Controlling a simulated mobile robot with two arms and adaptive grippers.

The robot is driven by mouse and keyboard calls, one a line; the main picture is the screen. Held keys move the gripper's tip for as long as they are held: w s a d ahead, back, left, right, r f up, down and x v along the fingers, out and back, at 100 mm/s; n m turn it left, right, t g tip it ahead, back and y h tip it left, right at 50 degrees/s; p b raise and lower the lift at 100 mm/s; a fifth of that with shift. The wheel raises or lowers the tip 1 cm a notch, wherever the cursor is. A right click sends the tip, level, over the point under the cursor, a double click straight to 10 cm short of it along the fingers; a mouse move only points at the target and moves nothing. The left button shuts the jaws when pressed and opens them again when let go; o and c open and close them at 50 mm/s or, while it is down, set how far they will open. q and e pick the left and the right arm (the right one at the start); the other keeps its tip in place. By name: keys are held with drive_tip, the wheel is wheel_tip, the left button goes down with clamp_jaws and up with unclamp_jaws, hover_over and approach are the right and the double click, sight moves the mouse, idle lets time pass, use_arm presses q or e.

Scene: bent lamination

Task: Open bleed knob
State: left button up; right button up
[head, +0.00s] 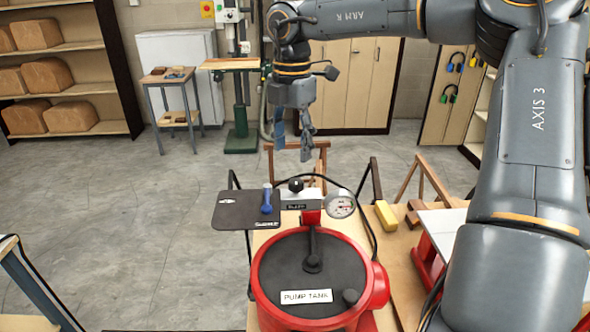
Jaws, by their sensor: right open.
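A small black knob (296,185), which I take for the bleed knob, stands on top of a grey block (311,199) with a small dark label. The block sits at the back of the red pump tank (262,290), beside a round white gauge (341,204). My right gripper (293,147) points down, behind and above the knob in the picture. Its two fingers are apart with nothing between them, and it does not touch the knob. My left gripper is not in view.
A yellow block (385,215) lies to the right, and a dark hose loops behind the gauge. My right arm covers the right side. Open floor lies at left.

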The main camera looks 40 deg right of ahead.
sight(296, 181)
drive_tip(key=f, duration=0.2)
drive_tip(key=f+p, duration=0.1)
drive_tip(key=shift+d+f, duration=0.4)
drive_tip(key=f, duration=0.2)
drive_tip(key=f+p, duration=0.1)
drive_tip(key=f, duration=0.1)
drive_tip(key=shift+d+p, duration=0.3)
drive_tip(key=shift+d, duration=0.1)
drive_tip(key=shift+a+f, duration=0.15)
drive_tip(key=shift+f, duration=0.05)
drive_tip(key=shift+a+f, duration=0.1)
drive_tip(key=shift+a, duration=0.1)
drive_tip(key=shift+d, duration=0.1)
drive_tip(key=shift+c, duration=0.2)
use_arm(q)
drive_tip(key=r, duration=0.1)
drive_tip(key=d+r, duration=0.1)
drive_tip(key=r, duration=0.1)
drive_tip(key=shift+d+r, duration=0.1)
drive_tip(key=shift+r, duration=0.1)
use_arm(e)
clamp_jaws()
